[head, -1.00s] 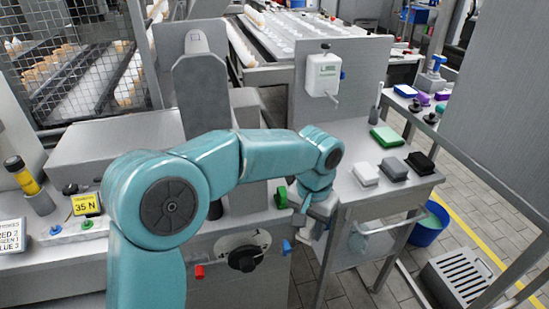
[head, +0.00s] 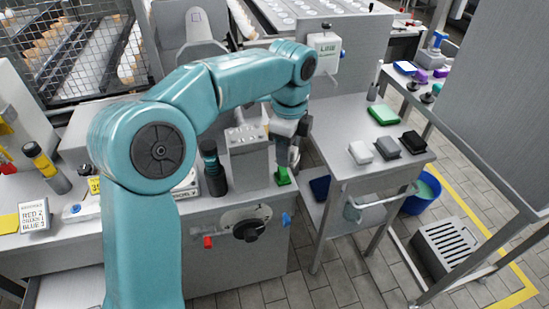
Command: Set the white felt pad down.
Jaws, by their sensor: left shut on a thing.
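My left gripper (head: 287,148) points down beside the grey machine front, left of the small side table. It is shut on a small pale thing (head: 294,158), mostly hidden by the fingers, which I take to be the white felt pad. A green part (head: 282,176) shows just below the gripper; I cannot tell whether they touch. On the side table (head: 345,178), a white block (head: 360,152), a grey block (head: 387,147) and a black block (head: 413,142) stand in a row. My right gripper is not in view.
A blue bucket (head: 420,197) and a grey slotted crate (head: 448,242) stand on the floor. A yellow-black cylinder (head: 45,165) and a sign (head: 34,217) are at left. The side table's front left is bare.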

